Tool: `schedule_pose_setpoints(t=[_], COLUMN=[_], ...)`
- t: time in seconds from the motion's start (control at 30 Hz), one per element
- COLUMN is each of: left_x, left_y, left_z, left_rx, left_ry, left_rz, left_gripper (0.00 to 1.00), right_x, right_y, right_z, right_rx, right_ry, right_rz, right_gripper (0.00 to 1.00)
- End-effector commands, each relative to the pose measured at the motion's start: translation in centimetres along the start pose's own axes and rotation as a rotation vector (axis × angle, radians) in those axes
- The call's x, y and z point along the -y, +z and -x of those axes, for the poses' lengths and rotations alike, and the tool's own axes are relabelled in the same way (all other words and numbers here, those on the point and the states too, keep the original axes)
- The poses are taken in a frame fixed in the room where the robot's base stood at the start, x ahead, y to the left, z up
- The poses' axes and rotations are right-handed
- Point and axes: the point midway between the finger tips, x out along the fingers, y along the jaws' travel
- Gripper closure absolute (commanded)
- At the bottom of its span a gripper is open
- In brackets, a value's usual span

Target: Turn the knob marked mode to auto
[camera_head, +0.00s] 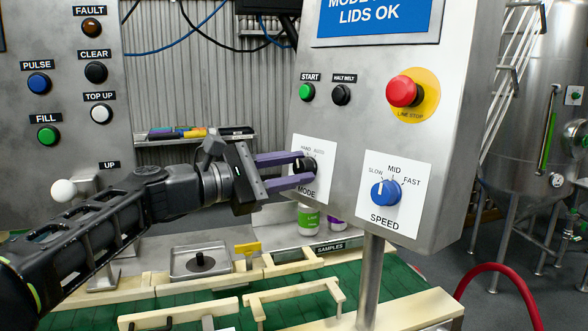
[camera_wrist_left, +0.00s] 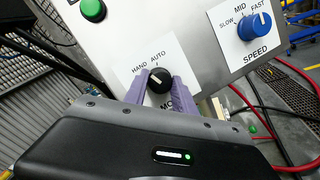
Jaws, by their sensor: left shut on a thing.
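The black mode knob (camera_head: 309,165) sits on a white plate marked HAND and AUTO on the control box. My left gripper (camera_head: 306,170) comes in from the left, its two purple fingers shut around this knob. In the left wrist view the knob (camera_wrist_left: 159,80) lies between the fingertips of the gripper (camera_wrist_left: 163,86). Its white mark points up and left, to the HAND side. The fingers partly hide the knob's sides and the MODE label. My right gripper is not in view.
The blue speed knob (camera_head: 385,193) is close on the right. The red line stop button (camera_head: 403,93) is above it, with green start (camera_head: 307,92) and black halt belt (camera_head: 341,94) buttons. Wooden rails and a green belt (camera_head: 220,309) lie below.

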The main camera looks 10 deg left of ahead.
Motion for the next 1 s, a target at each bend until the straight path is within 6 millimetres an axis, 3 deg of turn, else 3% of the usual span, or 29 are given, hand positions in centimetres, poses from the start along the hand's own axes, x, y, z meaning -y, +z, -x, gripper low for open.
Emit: schedule_pose_setpoints(t=[0.37, 1.0], left_x=[0.04, -0.13], left_y=[-0.06, 0.12], left_z=[-0.06, -0.08], left_rx=[-0.005, -0.024], left_ry=[-0.04, -0.171], left_rz=[-0.141, -0.633], left_gripper=[1.0, 1.0], right_x=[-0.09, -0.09], right_y=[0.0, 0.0], right_z=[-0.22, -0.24], right_rx=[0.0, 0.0], right_ry=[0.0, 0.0], right_rz=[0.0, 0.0], right_gripper=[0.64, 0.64])
